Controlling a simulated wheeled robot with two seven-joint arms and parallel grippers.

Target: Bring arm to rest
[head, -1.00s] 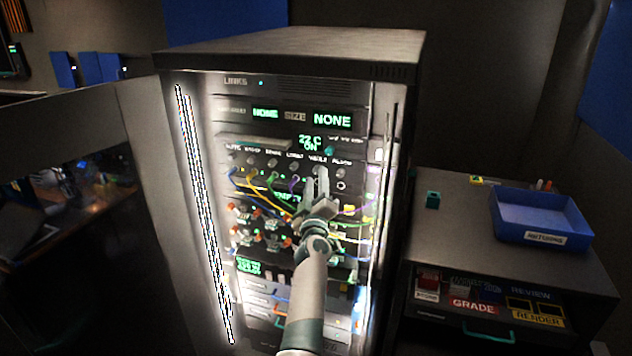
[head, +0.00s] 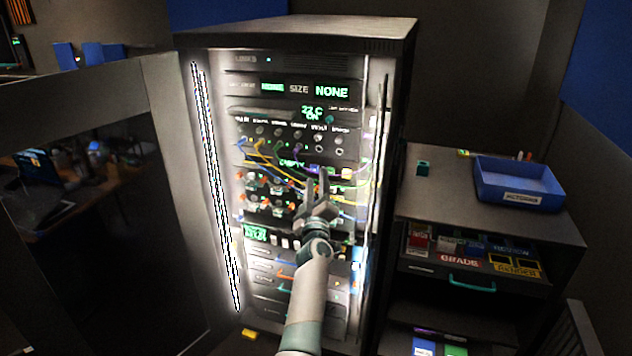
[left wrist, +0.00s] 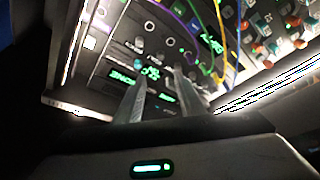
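My left gripper (head: 318,190) is in front of the rack (head: 300,40), over its cable and switch rows, a little below the row of jacks (head: 290,135). In the left wrist view its two fingers (left wrist: 160,95) stand apart with a gap between them, and nothing is held. The rack panel (left wrist: 150,20) fills the upper part of that view, tilted. I cannot tell from the frames how far the fingertips are from the panel. My right gripper is in neither view.
The rack's open door (head: 110,200) stands at the left. A side cabinet (head: 440,200) at the right bears a blue tray (head: 520,200) and a small teal block (head: 423,168). Coloured cables (head: 262,150) hang across the panel, close around my left gripper.

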